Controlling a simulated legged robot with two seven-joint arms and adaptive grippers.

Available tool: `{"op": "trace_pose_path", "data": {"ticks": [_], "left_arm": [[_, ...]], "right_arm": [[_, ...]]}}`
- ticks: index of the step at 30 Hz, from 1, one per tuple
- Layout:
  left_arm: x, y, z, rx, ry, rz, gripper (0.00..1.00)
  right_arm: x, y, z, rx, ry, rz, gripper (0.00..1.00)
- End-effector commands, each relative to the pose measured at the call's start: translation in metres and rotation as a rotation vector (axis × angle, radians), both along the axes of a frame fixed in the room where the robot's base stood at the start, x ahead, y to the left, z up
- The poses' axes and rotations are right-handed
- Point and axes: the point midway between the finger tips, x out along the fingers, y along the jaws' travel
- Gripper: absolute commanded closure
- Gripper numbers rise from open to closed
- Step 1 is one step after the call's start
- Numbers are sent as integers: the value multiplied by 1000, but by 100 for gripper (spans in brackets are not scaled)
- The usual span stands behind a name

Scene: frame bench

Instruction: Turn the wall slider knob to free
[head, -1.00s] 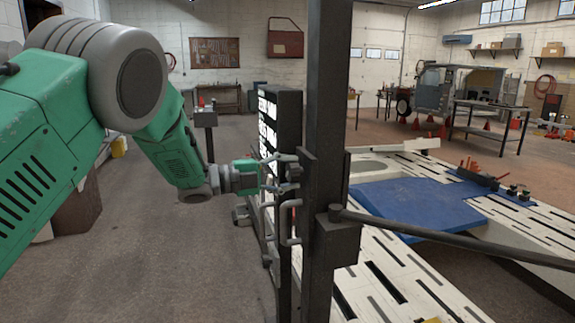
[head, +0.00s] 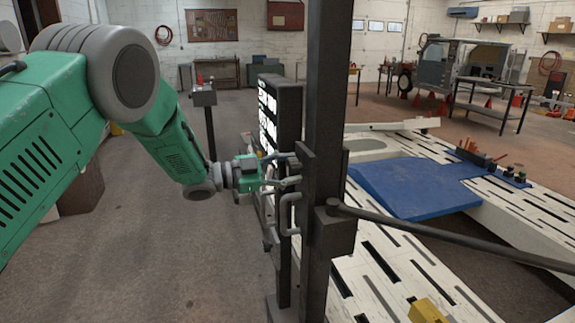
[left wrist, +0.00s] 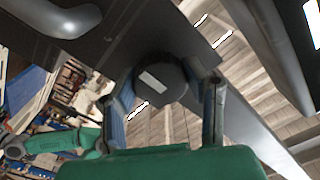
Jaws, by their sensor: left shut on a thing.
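The wall slider knob (left wrist: 163,76) is a round dark knob with a pale rectangular mark on its face, seen in the left wrist view on a dark metal bar (left wrist: 120,50). The pale mark lies slanted. My left gripper (left wrist: 166,98) has one finger on each side of the knob and is shut on it. In the head view my left gripper (head: 284,171) reaches the dark upright post (head: 325,100) from the left. The knob cannot be made out there, behind the fingers and brackets. My right gripper is not in view.
A grey handle (head: 289,213) sits just below my left gripper. A dark rod (head: 450,236) runs from the post to the right. The slotted white bench (head: 390,270) with a blue plate (head: 410,188) lies beyond. Open floor (head: 190,265) is at the left.

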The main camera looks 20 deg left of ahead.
Motion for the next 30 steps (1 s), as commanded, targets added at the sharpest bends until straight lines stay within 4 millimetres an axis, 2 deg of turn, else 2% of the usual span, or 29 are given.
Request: {"op": "trace_pose_path", "data": {"ticks": [1,19,20,21,30], "left_arm": [[1,-3,4,-11,4,-4,88],[1,-2,3,-32,35,-2,88],[1,-1,3,-32,35,-2,52],[1,-1,3,-32,35,-1,39],[0,3,1,-32,36,0,39]], "right_arm": [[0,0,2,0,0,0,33],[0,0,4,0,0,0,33],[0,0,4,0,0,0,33],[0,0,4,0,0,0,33],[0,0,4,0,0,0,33]]}}
